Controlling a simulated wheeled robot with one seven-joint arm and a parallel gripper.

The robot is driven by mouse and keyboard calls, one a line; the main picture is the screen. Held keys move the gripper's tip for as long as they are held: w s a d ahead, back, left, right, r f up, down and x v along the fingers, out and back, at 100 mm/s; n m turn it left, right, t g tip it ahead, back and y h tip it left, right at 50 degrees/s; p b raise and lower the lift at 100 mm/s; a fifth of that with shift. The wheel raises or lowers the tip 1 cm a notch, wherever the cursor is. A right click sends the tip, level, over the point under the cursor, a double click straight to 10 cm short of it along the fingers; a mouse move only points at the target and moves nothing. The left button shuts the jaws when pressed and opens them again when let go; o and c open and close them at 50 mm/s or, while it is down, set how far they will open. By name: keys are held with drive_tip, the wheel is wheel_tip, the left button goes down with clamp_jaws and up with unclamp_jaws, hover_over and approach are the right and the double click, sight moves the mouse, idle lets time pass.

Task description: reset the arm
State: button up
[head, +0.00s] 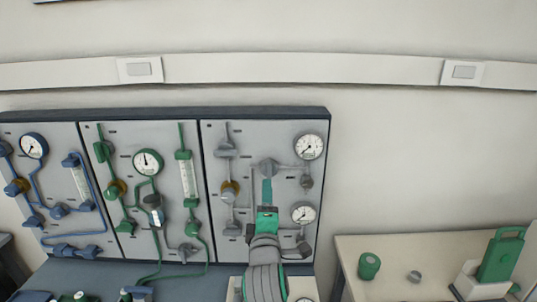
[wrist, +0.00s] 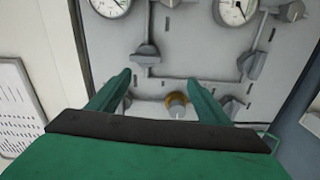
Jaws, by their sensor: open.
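My gripper (head: 267,190) is in front of the right-hand grey panel (head: 315,240) in the head view, its green fingers pointing up. In the wrist view my gripper (wrist: 160,82) shows its two green fingers spread apart with nothing between them. Behind the gap lie the grey panel face (wrist: 200,55) and a brass-coloured fitting (wrist: 177,103). No contact between the fingers and the panel fittings can be made out. Part of the panel is hidden behind my arm and gripper.
The right panel carries an upper gauge (head: 309,146) and a lower gauge (head: 303,213). A green-piped panel (head: 140,205) and a blue-piped panel (head: 50,180) stand left. The table (head: 385,285) at right holds a green cylinder (head: 369,266) and a green device (head: 500,256).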

drive_tip(key=s+a+f+m+g, duration=0.1)
drive_tip(key=s+f+m, duration=0.4)
drive_tip(key=s+f, duration=0.65)
drive_tip(key=s+a+f+m, duration=0.2)
drive_tip(key=s+f+m, duration=0.45)
drive_tip(key=f, duration=0.85)
drive_tip(key=s+d+f+m, duration=0.1)
drive_tip(key=s+m, duration=0.1)
drive_tip(key=s, duration=0.9)
drive_tip(key=s+d+f+m+g, duration=0.1)
drive_tip(key=s+f, duration=0.1)
drive_tip(key=s, duration=0.8)
drive_tip(key=s+d+f+m, duration=0.2)
drive_tip(key=s, duration=0.9)
drive_tip(key=shift+s+m+g, duration=0.3)
drive_tip(key=shift+s+m, duration=0.05)
